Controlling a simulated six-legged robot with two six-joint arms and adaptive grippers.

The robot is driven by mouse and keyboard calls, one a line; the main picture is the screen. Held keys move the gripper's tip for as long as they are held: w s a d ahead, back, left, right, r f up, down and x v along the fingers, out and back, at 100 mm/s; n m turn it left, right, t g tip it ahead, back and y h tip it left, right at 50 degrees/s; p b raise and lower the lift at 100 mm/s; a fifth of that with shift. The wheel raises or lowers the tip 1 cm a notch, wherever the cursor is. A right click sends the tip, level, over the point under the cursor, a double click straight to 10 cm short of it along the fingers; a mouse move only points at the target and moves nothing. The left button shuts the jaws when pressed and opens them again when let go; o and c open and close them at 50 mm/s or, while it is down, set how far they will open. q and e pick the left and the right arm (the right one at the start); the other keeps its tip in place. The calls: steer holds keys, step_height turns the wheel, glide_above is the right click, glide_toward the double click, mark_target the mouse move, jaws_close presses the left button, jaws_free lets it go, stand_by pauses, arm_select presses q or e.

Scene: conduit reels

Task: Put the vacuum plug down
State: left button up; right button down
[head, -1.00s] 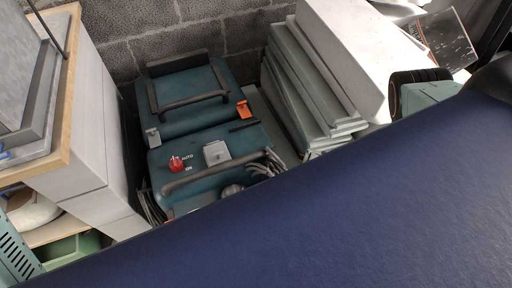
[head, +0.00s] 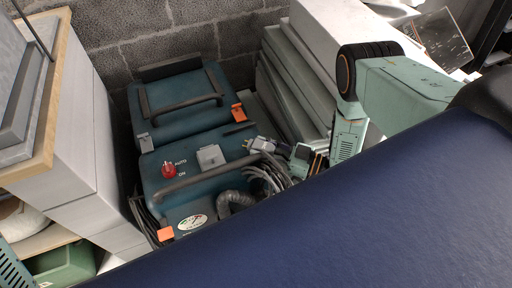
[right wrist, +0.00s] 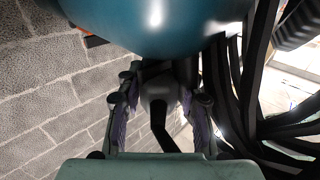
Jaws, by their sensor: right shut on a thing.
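The vacuum (head: 190,165) is a teal box unit with a red AUTO/ON knob, a grey socket cover and a dark handle, standing by the block wall. My right gripper (head: 282,149) is over its right side, near the coiled cable. It is shut on the vacuum plug (head: 262,145), a small grey plug held above the vacuum's right edge. In the right wrist view the plug (right wrist: 158,92) sits between the two fingers (right wrist: 163,112), with a black cable running from it. My left gripper is not in view.
Pale boards (head: 290,85) lean behind my right arm. A white cabinet (head: 75,150) stands at left. A dark blue padded surface (head: 360,220) hides the foreground.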

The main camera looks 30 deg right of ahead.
steer(key=shift+w+a+r, duration=0.1)
steer(key=shift+w+a, duration=0.55)
steer(key=shift+a, duration=0.25)
steer(key=shift+w+a+b, duration=0.1)
steer(key=shift+w+b, duration=0.1)
steer(key=shift+b, duration=0.25)
steer(key=shift+r, duration=0.1)
steer(key=shift+d, duration=0.2)
